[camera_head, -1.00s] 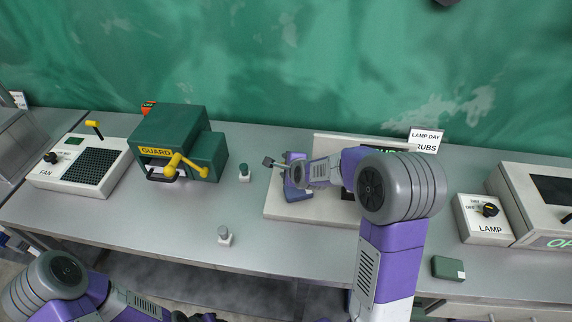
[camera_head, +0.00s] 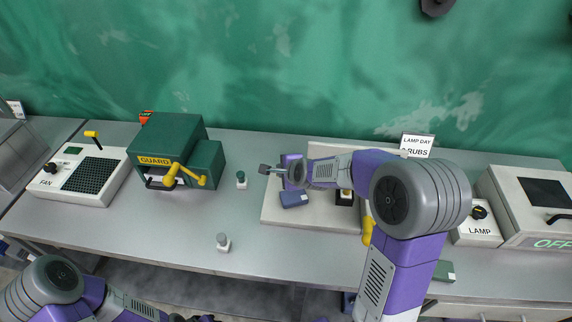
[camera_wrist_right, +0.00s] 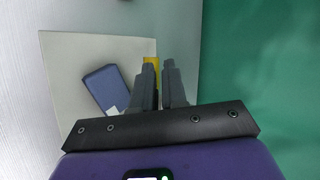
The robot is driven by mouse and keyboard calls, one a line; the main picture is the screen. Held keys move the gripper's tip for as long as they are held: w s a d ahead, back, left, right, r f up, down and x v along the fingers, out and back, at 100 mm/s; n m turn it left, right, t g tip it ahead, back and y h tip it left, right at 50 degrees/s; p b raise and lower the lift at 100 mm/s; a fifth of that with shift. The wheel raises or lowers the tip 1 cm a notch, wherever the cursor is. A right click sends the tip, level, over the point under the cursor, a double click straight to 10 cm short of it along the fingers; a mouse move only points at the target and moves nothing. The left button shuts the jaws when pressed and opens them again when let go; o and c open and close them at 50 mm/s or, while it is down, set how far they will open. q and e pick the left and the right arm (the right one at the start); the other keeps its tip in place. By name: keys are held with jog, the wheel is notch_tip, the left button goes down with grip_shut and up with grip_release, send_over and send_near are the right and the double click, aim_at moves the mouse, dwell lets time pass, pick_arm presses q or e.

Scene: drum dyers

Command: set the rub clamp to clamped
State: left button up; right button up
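The rub machine has a pale flat base (camera_head: 275,213) in the middle of the bench, with a dark blue block (camera_head: 294,199) on its left part. A yellow piece (camera_wrist_right: 151,62) shows just beyond my right gripper's fingers in the right wrist view; it may be the clamp's handle. My right gripper (camera_head: 266,169) reaches left over the base's back left part. In the wrist view its fingers (camera_wrist_right: 160,82) stand a little apart, with nothing clearly held. Another yellow handle (camera_head: 367,230) shows beside my right arm.
The green guard box (camera_head: 165,145) with yellow handles stands left, the fan unit (camera_head: 62,182) farther left. Two small knobs stand on the bench, one near the front edge (camera_head: 223,243). My right arm hides much of the rub machine.

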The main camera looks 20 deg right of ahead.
jog(key=w+r+n+g+p, duration=0.1)
jog(key=w+r+n+p, duration=0.1)
jog(key=n, duration=0.1)
jog(key=w+a+r+n+g+p, duration=0.1)
jog(key=r+n+g+p, duration=0.1)
jog(key=p, duration=0.1)
jog(key=w+r+n+g+y+p, duration=0.1)
jog(key=w+r+n+p, duration=0.1)
jog(key=r+n, duration=0.1)
jog(key=shift+w+a+n+p, duration=0.3)
jog(key=shift+w+a+p, duration=0.05)
grip_shut()
jog(key=d+r+n+g+h+p, duration=0.2)
jog(key=d+r+n+g+p, duration=0.3)
jog(key=p, duration=0.1)
jog(key=shift+n, duration=0.3)
jog(key=f, duration=0.4)
jog(key=s+f+p, duration=0.1)
jog(key=f, duration=0.3)
jog(key=a+f+p, duration=0.1)
jog(key=f, duration=0.2)
jog(key=shift+s+f, duration=0.2)
jog(key=shift+f, duration=0.2)
jog(key=shift+s+a+f, duration=0.2)
jog(key=shift+s+f, duration=0.05)
jog(key=shift+f, duration=0.2)
